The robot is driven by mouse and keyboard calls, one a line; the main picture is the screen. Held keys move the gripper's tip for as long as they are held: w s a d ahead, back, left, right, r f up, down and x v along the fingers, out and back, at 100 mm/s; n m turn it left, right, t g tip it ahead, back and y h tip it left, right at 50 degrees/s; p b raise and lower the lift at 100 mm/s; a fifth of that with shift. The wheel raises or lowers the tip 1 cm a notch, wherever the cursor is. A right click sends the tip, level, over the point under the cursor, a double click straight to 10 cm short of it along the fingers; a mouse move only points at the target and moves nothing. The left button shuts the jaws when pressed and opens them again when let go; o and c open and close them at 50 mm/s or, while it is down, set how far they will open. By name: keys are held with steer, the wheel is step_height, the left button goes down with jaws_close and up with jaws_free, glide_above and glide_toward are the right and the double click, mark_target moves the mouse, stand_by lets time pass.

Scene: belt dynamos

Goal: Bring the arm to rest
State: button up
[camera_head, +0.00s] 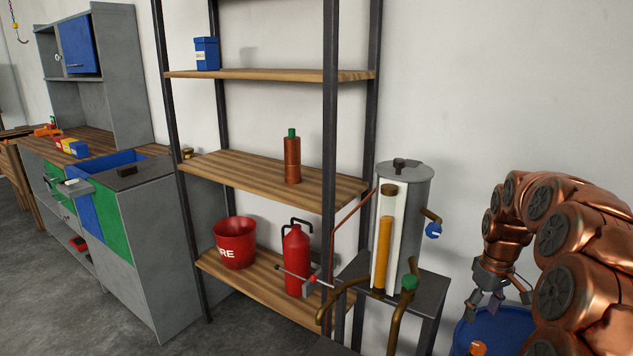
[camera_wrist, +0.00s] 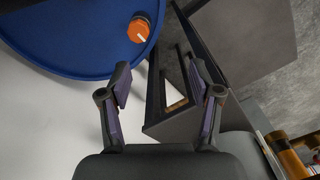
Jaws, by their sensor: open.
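My copper-coloured arm curves in from the right edge in the head view. My gripper (camera_head: 484,304) hangs at its end with the fingers pointing down, above a blue drum (camera_head: 497,330). In the wrist view my gripper (camera_wrist: 160,100) shows two dark fingers spread apart with nothing between them. The blue drum top (camera_wrist: 75,45) lies beyond the fingertips there, with an orange cap (camera_wrist: 139,30) on it. The gripper appears apart from the drum.
A grey cylindrical tank (camera_head: 414,205) with a yellow gauge and pipes stands on a dark stand (camera_head: 432,285) left of my gripper. A shelf rack (camera_head: 250,178) holds a red bucket (camera_head: 235,243), a red extinguisher (camera_head: 296,262) and a copper bottle (camera_head: 292,160). A workbench (camera_head: 155,225) stands farther left.

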steer(key=s+a+r+g, duration=0.1)
steer(key=s+a+r, duration=0.3)
steer(key=s+a, duration=1.05)
steer(key=s+a+f+m+g, duration=0.15)
steer(key=s+a, duration=0.25)
steer(key=s, duration=0.7)
steer(key=s+a+f+m+g, duration=0.15)
steer(key=s+a, duration=0.25)
steer(key=s, duration=0.6)
step_height(320, 180, up, 16)
steer(key=w+t+p, duration=0.1)
steer(key=t+p, duration=0.1)
steer(key=p, duration=1.3)
steer(key=shift+w, duration=0.15)
